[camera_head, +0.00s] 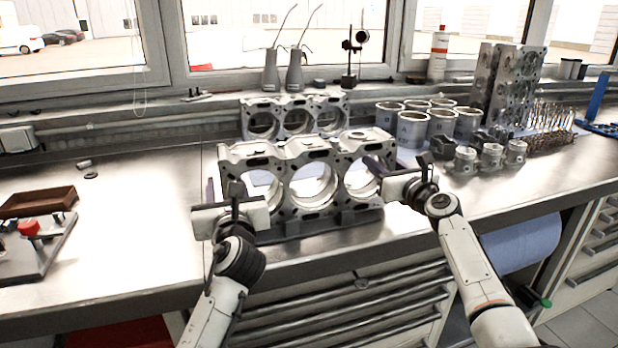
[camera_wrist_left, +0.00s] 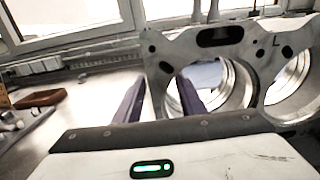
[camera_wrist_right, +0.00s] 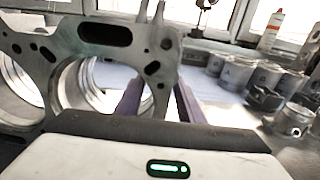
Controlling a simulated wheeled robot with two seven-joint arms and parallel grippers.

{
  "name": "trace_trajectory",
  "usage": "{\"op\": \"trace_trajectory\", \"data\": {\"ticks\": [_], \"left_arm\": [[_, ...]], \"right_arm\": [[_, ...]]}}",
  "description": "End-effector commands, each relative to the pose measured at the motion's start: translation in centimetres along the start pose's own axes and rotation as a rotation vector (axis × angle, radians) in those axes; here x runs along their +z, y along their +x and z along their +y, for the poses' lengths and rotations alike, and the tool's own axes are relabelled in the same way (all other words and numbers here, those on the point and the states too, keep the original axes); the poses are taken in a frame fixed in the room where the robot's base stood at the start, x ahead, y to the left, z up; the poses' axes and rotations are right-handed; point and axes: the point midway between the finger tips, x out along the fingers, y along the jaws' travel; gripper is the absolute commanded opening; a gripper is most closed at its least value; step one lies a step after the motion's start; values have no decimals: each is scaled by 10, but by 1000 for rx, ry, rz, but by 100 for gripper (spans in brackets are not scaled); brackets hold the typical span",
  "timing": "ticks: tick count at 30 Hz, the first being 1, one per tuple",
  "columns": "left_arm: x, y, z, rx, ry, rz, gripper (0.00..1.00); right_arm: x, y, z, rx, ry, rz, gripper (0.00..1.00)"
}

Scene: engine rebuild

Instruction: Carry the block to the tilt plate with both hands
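The block (camera_head: 330,150) is a grey metal engine block with large round bores. It stands upright on a dark base on the bench in the middle of the head view. My left gripper (camera_head: 228,200) is at its left end. In the left wrist view its purple fingers (camera_wrist_left: 162,95) straddle the block's end wall (camera_wrist_left: 160,75), with a gap showing. My right gripper (camera_head: 392,178) is at the right end. In the right wrist view its fingers (camera_wrist_right: 158,95) straddle the other end wall (camera_wrist_right: 165,75), also with a gap. I cannot tell which object is the tilt plate.
A low stand with a red knob (camera_head: 30,228) and a brown tray (camera_head: 38,202) is at the left. A second block (camera_head: 262,112) stands behind. Cylinder liners (camera_head: 412,128), pistons (camera_head: 490,155) and a tall grey part (camera_head: 505,80) fill the right. The left bench is mostly clear.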

Motion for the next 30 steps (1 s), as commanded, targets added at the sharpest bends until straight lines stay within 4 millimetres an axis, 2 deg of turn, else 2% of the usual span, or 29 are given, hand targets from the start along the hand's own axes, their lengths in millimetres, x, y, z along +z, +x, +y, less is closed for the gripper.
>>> {"op": "trace_trajectory", "data": {"ticks": [3,9,10,30], "left_arm": [[0,0,0,0,0,0,37],[0,0,0,0,0,0,3],[0,0,0,0,0,0,0],[0,0,0,1,-2,0,0]], "right_arm": [[0,0,0,0,0,0,35],[0,0,0,0,1,0,1],[0,0,0,0,1,0,0],[0,-1,-2,-3,2,0,0]]}}
